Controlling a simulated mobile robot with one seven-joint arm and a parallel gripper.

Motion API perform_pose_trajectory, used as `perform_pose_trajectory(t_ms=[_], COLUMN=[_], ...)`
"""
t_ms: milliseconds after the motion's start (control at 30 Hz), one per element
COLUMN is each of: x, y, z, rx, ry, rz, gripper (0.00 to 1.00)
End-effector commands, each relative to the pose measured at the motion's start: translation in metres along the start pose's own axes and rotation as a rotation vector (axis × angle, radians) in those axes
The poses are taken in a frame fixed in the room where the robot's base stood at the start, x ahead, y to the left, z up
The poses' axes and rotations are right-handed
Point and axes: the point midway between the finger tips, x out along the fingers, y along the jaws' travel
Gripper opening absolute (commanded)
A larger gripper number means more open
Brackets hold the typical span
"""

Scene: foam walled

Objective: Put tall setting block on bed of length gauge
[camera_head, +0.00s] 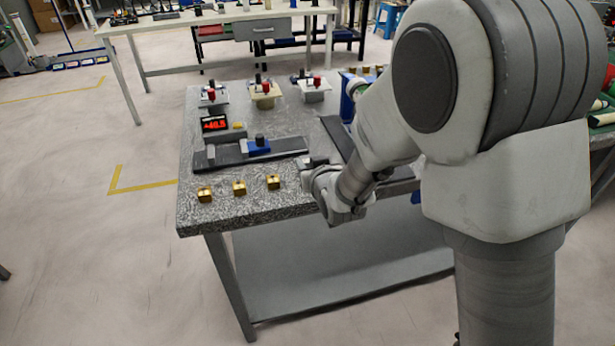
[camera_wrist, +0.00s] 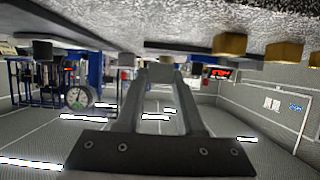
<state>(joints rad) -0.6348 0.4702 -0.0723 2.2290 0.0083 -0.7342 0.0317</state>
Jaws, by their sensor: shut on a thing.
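The length gauge (camera_head: 250,152) lies on the granite-topped table, with a dark flat bed (camera_head: 290,147), a blue slide with a black knob, and a grey block at its left part. A red digital readout (camera_head: 214,124) stands behind it and also shows in the wrist view (camera_wrist: 219,73). My gripper (camera_head: 312,164) is right of the gauge, low near the tabletop. In the wrist view my gripper (camera_wrist: 160,75) is shut on a grey block (camera_wrist: 161,92), seemingly the tall setting block. My arm and fingers hide much of it in the head view.
Three brass blocks (camera_head: 239,188) sit along the table's front left edge. Several small fixtures with red and black knobs (camera_head: 264,92) stand at the back. A second dark plate (camera_head: 340,137) lies behind my wrist. The granite tabletop (camera_head: 225,212) is clear at the front left corner.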

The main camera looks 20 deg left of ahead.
Motion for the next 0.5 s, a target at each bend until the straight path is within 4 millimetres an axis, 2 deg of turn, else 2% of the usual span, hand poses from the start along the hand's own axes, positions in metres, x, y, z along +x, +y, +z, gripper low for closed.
perform_pose_trajectory(t_ms=[167,333,500], x=[0.006,0.015,0.015], y=[-0.002,-0.002,-0.002], z=[0.010,0.034,0.034], rx=[0.000,0.000,0.000], ry=[-0.001,-0.001,0.002], rz=[0.002,0.002,0.001], gripper=[0.00,0.00,0.00])
